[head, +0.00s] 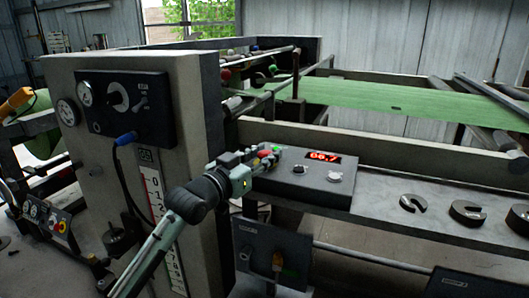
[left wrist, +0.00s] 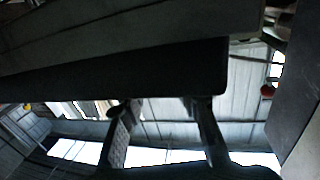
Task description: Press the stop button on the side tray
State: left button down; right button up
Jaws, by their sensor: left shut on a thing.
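The dark control box (head: 318,182) sits on the side tray (head: 385,190) and carries a lit red readout (head: 323,157). A red button (head: 264,153) and a green button (head: 276,149) are at its left end. My left gripper (head: 256,158) is at that end, its fingertips beside the red button and partly covering it; contact with the button is unclear. In the left wrist view the two fingers (left wrist: 162,112) reach up to a dark slab edge (left wrist: 110,72). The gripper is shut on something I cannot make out. My right gripper is not in view.
A pale machine column (head: 185,110) with gauges and a dark panel stands left of the box. Slotted dark weights (head: 467,212) lie on the tray to the right. Green web material (head: 390,96) runs behind. The tray between box and weights is clear.

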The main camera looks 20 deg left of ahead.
pick_arm(q)
jog(key=c, duration=1.1)
grip_release()
jog(key=shift+f, duration=0.15)
jog(key=shift+o, duration=0.2)
jog(key=v, duration=1.2)
